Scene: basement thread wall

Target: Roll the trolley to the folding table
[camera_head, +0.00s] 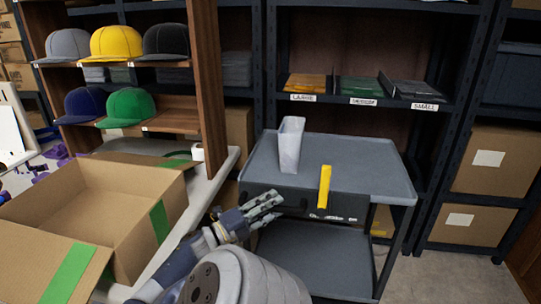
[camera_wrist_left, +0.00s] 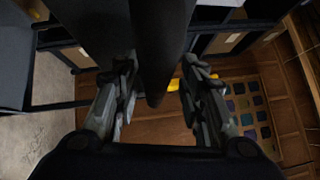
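The grey trolley (camera_head: 345,165) stands right of centre in the head view, with a flat top, a dark front panel and a lower shelf (camera_head: 315,255). My left gripper (camera_head: 272,205) is at its front left side. In the left wrist view the gripper's fingers (camera_wrist_left: 162,100) are spread apart, with a dark bar (camera_wrist_left: 158,45) between them. I cannot tell whether they touch it. A pale table (camera_head: 205,190), probably the folding table, stands left of the trolley under an open cardboard box (camera_head: 120,205). My right gripper is not in view.
A whitish bin (camera_head: 290,145) stands on the trolley top, and a yellow object (camera_head: 324,187) is at its front edge. Shelving with caps (camera_head: 116,43) and labelled trays (camera_head: 360,87) stands behind. Bare floor (camera_head: 465,280) shows at the lower right.

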